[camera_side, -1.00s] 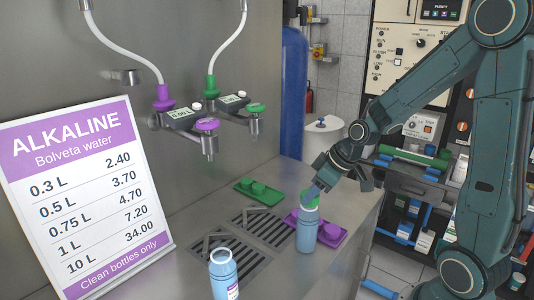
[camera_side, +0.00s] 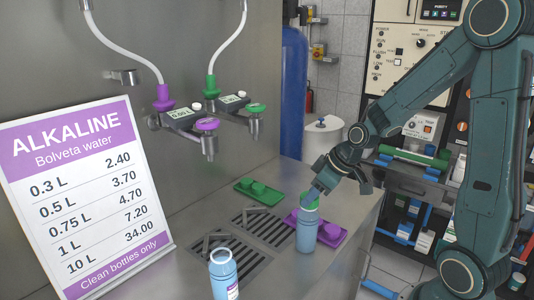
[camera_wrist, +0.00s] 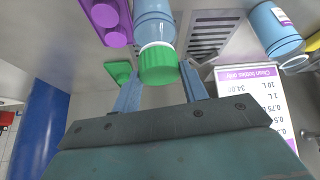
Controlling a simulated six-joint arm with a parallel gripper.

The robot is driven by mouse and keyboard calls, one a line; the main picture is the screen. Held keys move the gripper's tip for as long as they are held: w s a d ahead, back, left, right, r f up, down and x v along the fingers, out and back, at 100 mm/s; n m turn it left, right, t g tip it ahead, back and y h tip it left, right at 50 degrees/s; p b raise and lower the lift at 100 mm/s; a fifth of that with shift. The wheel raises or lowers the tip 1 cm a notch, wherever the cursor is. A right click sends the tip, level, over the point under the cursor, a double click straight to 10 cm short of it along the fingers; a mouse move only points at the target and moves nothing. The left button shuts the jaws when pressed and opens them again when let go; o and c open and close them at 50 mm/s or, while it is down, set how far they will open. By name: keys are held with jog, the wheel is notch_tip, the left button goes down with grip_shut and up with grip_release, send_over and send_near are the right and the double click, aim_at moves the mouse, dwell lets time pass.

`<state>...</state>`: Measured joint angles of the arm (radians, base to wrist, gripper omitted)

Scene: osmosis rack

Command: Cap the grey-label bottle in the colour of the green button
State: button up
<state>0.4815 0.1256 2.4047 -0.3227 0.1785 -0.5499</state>
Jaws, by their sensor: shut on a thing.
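A blue bottle (camera_side: 307,238) stands upright on the steel counter, with a green cap (camera_side: 310,203) at its mouth. My gripper (camera_side: 314,194) is shut on this cap from above. In the wrist view the green cap (camera_wrist: 158,66) sits over the bottle's neck (camera_wrist: 155,28), between my fingers; whether it is fully seated I cannot tell. This bottle's label is not visible. A second blue bottle (camera_side: 223,275) stands open at the front, with a purple-edged label. The green button (camera_side: 256,107) is on the right tap and the purple button (camera_side: 207,124) on the left tap.
A purple tray (camera_side: 340,233) with purple caps lies right beside the capped bottle. A price sign (camera_side: 85,190) leans at the left. Taps overhang the grates.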

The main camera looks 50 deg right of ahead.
dwell(0.8)
jog(key=o, duration=1.6)
jog(key=shift+r, duration=0.2)
jog(key=shift+r, duration=2.85)
